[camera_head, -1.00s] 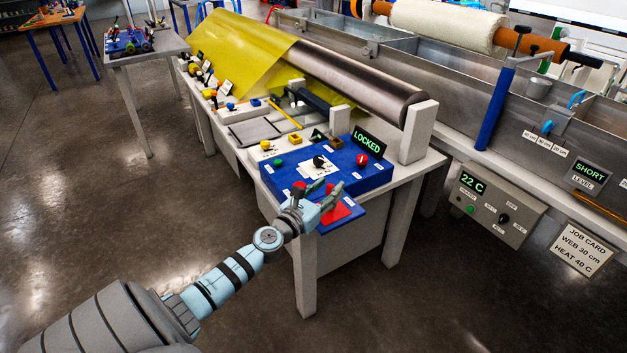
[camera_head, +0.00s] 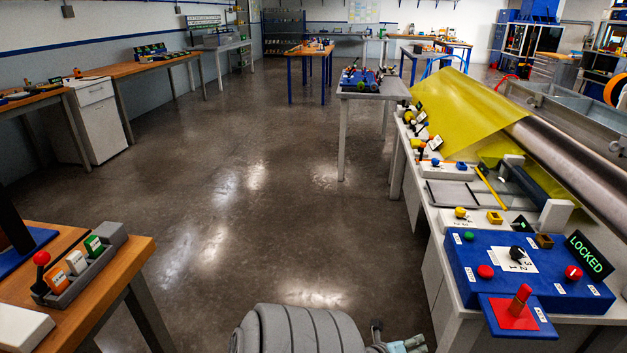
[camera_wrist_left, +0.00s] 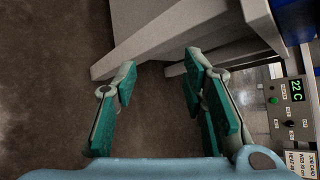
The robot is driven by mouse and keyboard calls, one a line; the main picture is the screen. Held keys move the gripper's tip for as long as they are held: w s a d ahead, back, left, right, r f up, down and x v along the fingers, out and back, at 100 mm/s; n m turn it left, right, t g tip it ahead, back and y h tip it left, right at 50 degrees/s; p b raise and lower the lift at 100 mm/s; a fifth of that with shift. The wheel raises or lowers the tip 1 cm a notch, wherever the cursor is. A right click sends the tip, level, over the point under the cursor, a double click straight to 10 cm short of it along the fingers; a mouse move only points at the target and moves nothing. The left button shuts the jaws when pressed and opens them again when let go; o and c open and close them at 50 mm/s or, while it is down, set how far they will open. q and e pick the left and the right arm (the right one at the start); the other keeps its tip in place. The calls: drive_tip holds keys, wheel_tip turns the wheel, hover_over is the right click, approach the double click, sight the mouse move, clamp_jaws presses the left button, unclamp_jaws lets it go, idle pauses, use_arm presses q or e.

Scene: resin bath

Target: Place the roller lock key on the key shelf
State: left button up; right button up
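A red peg-like piece, which looks like the roller lock key (camera_head: 521,297), stands on a red square on the small blue shelf (camera_head: 545,328) at the front of the blue control box (camera_head: 461,262). It looks upright or slightly tilted. The box carries a green "LOCKED" display (camera_head: 586,255), a black dial and red and green knobs. My left gripper (camera_wrist_left: 160,72) is open and empty in the left wrist view, apart from the key and over the floor beside the table. In the head view it is mostly cut off at the bottom edge. My right gripper is not in view.
The white machine table (camera_head: 440,268) with yellow film (camera_head: 462,108) and roller is at the right. A wooden bench (camera_head: 110,262) with coloured switches is at the lower left. The wide floor (camera_head: 250,200) between is clear. A grey table (camera_head: 372,92) stands further back.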

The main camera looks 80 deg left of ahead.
use_arm(q)
drive_tip(key=s+d+f+n+g+h, duration=0.1)
drive_tip(key=s+d+f+n+g, duration=0.25)
drive_tip(key=s+f+n, duration=0.4)
drive_tip(key=s+d+f+n+g+h, duration=0.1)
drive_tip(key=s+d+f+n+g, duration=0.3)
drive_tip(key=s+f, duration=0.6)
drive_tip(key=s+d+f+n+g+h, duration=0.1)
drive_tip(key=s+d+f+n, duration=0.2)
drive_tip(key=s+d, duration=0.3)
drive_tip(key=s+d+f+n+g+h, duration=0.1)
drive_tip(key=s+d+f+n, duration=0.3)
drive_tip(key=s+d+n, duration=0.1)
drive_tip(key=shift+s+d, duration=0.45)
drive_tip(key=shift+d, duration=0.45)
